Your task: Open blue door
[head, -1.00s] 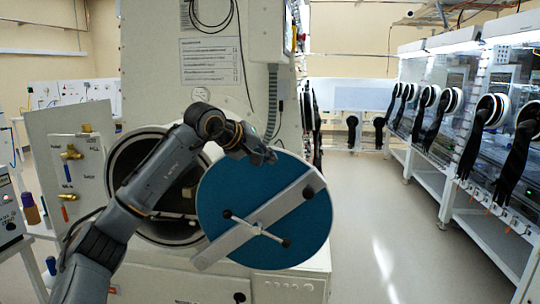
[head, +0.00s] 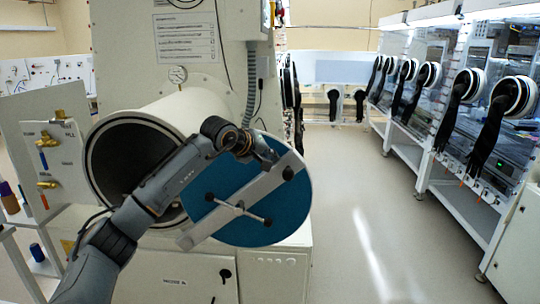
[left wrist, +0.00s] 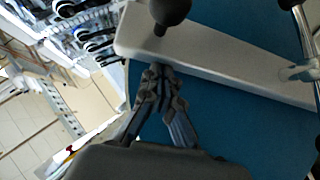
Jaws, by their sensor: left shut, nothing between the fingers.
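The round blue door (head: 285,207) hangs open to the right of the antechamber's round mouth (head: 113,165). A pale diagonal bar (head: 268,183) with a thin dark-ended handle (head: 240,209) crosses its face. My left gripper (head: 273,157) is at the door's upper part, beside the bar's upper end. In the left wrist view the gripper (left wrist: 160,76) is shut and empty, its tips close to the bar's edge in front of the blue face (left wrist: 235,112). I cannot tell whether they touch. My left arm hides part of the mouth and door. My right gripper is out of view.
A white panel with brass valves (head: 47,160) stands left of the mouth. A white cabinet (head: 180,276) is below the chamber. Gloveboxes with black gloves (head: 463,110) line the right side. The floor (head: 350,225) between is clear.

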